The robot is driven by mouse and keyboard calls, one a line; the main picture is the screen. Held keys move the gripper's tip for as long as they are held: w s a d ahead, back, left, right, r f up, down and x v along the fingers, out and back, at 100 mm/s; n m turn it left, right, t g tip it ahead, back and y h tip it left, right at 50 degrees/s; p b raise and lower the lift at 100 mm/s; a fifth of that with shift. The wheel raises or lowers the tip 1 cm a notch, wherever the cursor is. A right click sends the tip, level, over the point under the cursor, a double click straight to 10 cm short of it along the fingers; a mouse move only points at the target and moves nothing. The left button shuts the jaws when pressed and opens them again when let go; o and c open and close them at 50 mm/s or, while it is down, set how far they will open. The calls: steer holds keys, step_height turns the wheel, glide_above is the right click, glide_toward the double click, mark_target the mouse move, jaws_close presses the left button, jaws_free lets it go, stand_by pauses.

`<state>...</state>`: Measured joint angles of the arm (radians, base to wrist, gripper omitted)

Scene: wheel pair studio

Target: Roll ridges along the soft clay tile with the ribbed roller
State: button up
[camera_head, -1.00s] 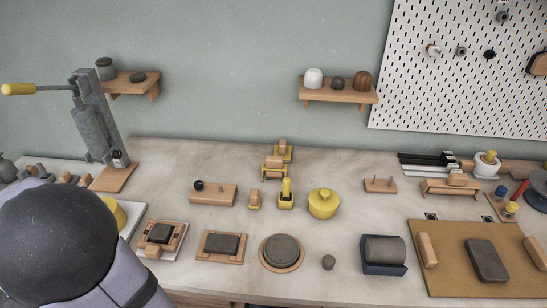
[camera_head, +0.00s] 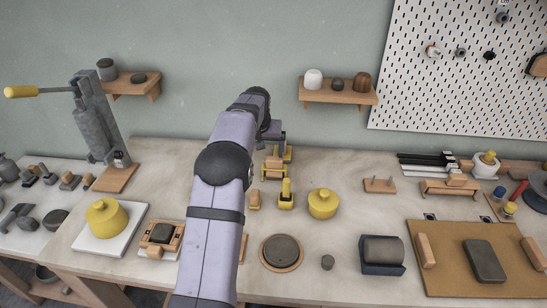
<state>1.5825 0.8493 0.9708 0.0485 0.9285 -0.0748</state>
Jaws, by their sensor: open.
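My arm reaches up the middle of the bench, and my gripper (camera_head: 278,140) is at the back centre, open, its fingers hard to make out. Just by it is a small wooden tool on a yellow stand (camera_head: 273,168), with a similar one (camera_head: 287,153) behind it, partly covered. They may be rollers, but I cannot make out ribs. A flat dark clay slab (camera_head: 486,260) lies on a brown board (camera_head: 455,284) at the right, between two wooden blocks.
A round clay disc (camera_head: 282,250) and a dark cylinder (camera_head: 384,249) in a blue tray are in front. A lever press (camera_head: 95,120) stands at the left.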

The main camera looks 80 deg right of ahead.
mark_target(274, 159)
steer(key=s+f, duration=0.1)
steer(key=s+d+f, duration=0.1)
steer(key=f, duration=0.1)
steer(key=s+f, duration=0.1)
steer(key=s, duration=0.1)
steer(key=shift+s+d+f, duration=0.1)
steer(key=shift+d+f, duration=0.15)
steer(key=shift+d, duration=0.05)
steer(key=shift+p+x, duration=1.45)
steer(key=shift+x, duration=2.15)
steer(key=c, duration=1.4)
steer(key=o, duration=1)
steer(key=shift+o, duration=0.2)
steer(key=shift+r, duration=0.25)
steer(key=shift+r+p, duration=1.7)
steer(key=shift+r, duration=1.25)
